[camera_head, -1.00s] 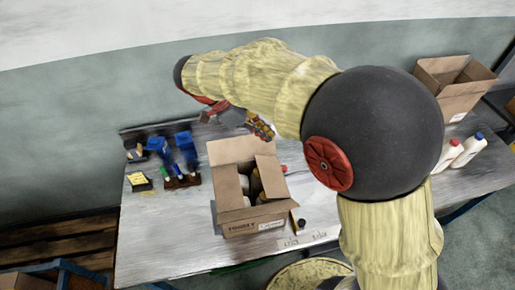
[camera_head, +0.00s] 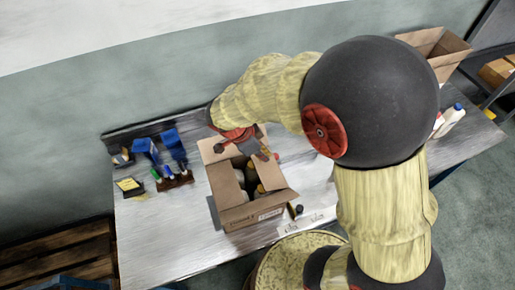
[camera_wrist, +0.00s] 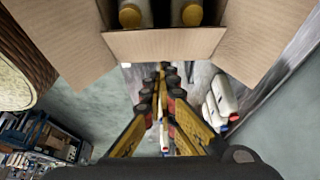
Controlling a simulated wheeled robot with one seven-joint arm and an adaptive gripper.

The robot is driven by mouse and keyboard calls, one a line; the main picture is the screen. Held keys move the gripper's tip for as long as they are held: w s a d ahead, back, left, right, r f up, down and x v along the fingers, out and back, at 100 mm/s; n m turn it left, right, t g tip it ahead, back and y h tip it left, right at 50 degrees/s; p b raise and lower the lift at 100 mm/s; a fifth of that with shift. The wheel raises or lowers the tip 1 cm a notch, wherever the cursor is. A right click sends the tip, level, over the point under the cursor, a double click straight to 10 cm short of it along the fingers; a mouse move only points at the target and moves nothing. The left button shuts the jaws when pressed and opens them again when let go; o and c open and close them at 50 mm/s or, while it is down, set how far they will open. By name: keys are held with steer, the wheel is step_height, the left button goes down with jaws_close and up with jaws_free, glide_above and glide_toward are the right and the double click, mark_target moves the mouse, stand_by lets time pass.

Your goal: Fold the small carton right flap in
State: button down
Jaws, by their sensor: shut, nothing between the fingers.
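The small carton (camera_head: 252,212) stands open on the table, with bottles (camera_head: 247,180) inside. Its right flap (camera_head: 271,175) stands up at a slant along the right side. Another flap (camera_head: 212,150) sticks out at the far side. My gripper (camera_head: 265,154) is shut and empty by the carton's far right corner, close to the right flap; I cannot tell whether it touches. In the wrist view, my gripper's fingertips (camera_wrist: 161,70) meet just below a carton panel (camera_wrist: 165,43), with flaps spread to either side and two yellow-capped bottles (camera_wrist: 130,14) behind it.
White bottles (camera_head: 450,120) and a larger open carton (camera_head: 440,48) are at the right. Blue holders (camera_head: 172,143), a marker stand (camera_head: 174,180) and a yellow note pad (camera_head: 130,185) are at the left. A small dark-capped item (camera_head: 297,210) lies right of the carton. The table's left front (camera_head: 160,240) is clear.

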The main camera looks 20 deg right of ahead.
glide_above(266, 169)
steer(key=a, duration=0.2)
steer(key=shift+f, duration=2.45)
steer(key=shift+a, duration=0.1)
steer(key=a+f+b, duration=0.1)
steer(key=b, duration=0.3)
steer(key=a+f+b, duration=0.1)
steer(key=f+b, duration=0.1)
steer(key=b, duration=0.2)
steer(key=shift+f, duration=0.25)
steer(key=shift+r, duration=0.15)
